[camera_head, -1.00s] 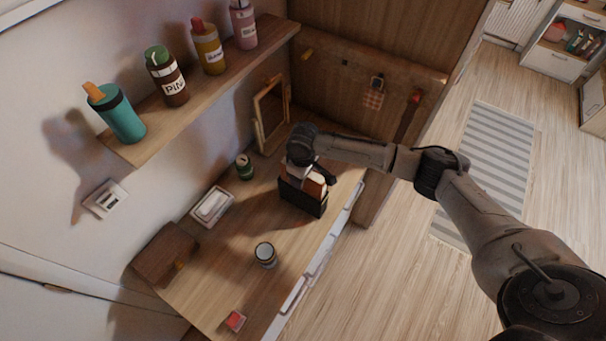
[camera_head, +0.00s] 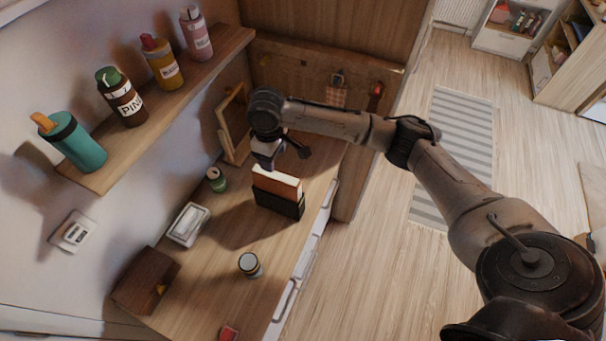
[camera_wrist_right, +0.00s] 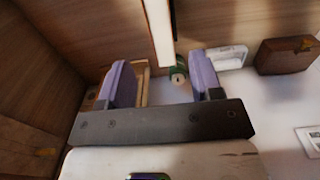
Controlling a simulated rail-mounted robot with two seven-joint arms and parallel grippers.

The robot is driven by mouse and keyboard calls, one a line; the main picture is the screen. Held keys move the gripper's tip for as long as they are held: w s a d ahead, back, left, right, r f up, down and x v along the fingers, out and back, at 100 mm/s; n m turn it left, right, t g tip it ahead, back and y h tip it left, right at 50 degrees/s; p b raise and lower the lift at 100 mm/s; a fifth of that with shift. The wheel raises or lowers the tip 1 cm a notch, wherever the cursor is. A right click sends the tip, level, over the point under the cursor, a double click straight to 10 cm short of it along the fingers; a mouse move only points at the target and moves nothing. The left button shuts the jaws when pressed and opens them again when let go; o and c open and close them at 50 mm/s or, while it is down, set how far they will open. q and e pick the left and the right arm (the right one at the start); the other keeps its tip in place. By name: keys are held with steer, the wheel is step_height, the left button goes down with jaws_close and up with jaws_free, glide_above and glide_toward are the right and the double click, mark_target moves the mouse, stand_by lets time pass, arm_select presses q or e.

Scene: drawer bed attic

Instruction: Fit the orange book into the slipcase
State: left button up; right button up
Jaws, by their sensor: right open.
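The orange book (camera_head: 278,187) stands upright in the black slipcase (camera_head: 278,205) on the wooden desk, its upper part sticking out above the case. Its pale page edge shows on top. My right gripper (camera_head: 270,158) is open and empty, behind and just above the book in the head view, apart from it. In the right wrist view, the two purple fingers of the gripper (camera_wrist_right: 163,78) are spread, and a pale upright strip with a brown side, likely the book (camera_wrist_right: 158,30), shows beyond them. My left gripper is out of view.
A green can (camera_head: 216,180), a white dish (camera_head: 188,224), a brown box (camera_head: 146,281) and a cup (camera_head: 250,265) stand on the desk. A wooden frame (camera_head: 233,125) leans at the back. Bottles line the shelf (camera_head: 180,105) above. Desk between cup and slipcase is clear.

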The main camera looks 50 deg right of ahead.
steer(key=s+a+f+n+t+y, duration=0.2)
steer(key=s+a+f, duration=1.1)
steer(key=s+a, duration=0.2)
steer(key=s+d+m+t+h, duration=0.1)
steer(key=s+d+m, duration=0.2)
steer(key=s, duration=1.3)
steer(key=shift+d+t+h, duration=0.3)
steer(key=shift+d+h, duration=0.1)
steer(key=shift+d, duration=0.05)
